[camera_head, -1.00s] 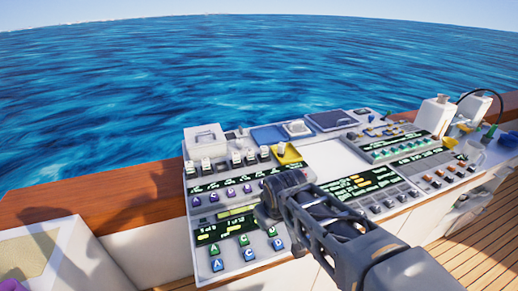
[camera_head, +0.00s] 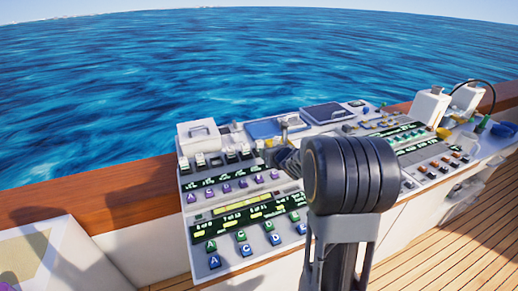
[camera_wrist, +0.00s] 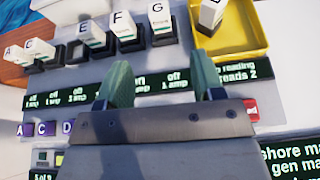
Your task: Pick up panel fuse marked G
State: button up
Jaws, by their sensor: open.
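The panel fuse marked G (camera_wrist: 160,20) is a white-topped block upright in a dark socket, at the top of the wrist view. It is at the right end of a row with fuses marked F (camera_wrist: 124,28) and E (camera_wrist: 91,32) to its left. My gripper (camera_wrist: 164,82) is open and empty, its two greenish fingertips pointing toward the row. In the picture the G fuse is above the gap between the fingertips, apart from them. In the head view my arm hides the right part of the row.
A yellow tray (camera_wrist: 255,45) is right of the G fuse, with a white-topped fuse (camera_wrist: 212,14) in it. Fuses marked A (camera_wrist: 12,52) and C (camera_wrist: 38,48) are farther left. Dark display strips (camera_wrist: 165,100) and lettered buttons (camera_head: 243,184) lie below the row.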

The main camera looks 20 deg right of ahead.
aim_at(260, 144)
jog(key=p+x, duration=0.1)
jog(key=x, duration=0.7)
jog(key=shift+p+x, duration=1.15)
jog(key=shift+x, duration=1.65)
jog(key=shift+r, duration=0.15)
jog(key=shift+c, duration=0.3)
jog(key=c, duration=0.9)
jog(key=shift+c, duration=0.2)
jog(key=shift+r, duration=0.1)
